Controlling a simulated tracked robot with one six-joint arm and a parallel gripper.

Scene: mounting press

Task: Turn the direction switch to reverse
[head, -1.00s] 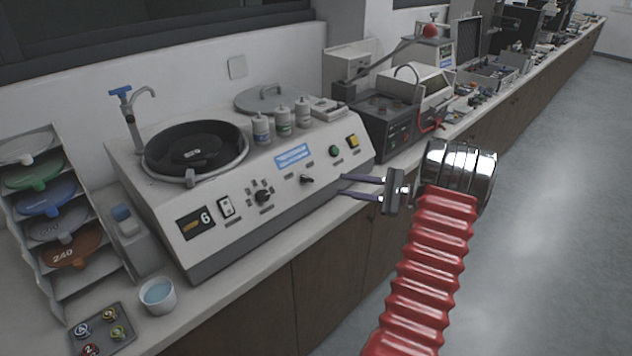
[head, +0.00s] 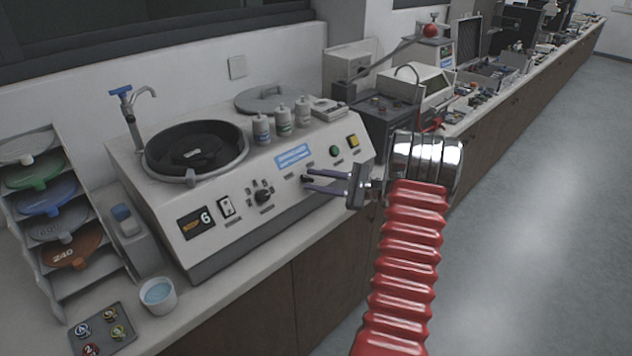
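The direction switch, a small black knob (head: 307,180), sits on the sloped front panel of the white grinder-polisher (head: 255,222), right of the larger speed dial (head: 263,196). My gripper (head: 306,179) reaches in from the right with its two thin fingers apart, one above the other. The fingertips are at the small knob and partly cover it. I cannot tell whether they touch it. The knob's pointer direction is too small to read.
A rocker switch (head: 226,207) and display (head: 195,223) are at left. A water cup (head: 157,294) stands on the bench. The floor (head: 520,250) at right is clear.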

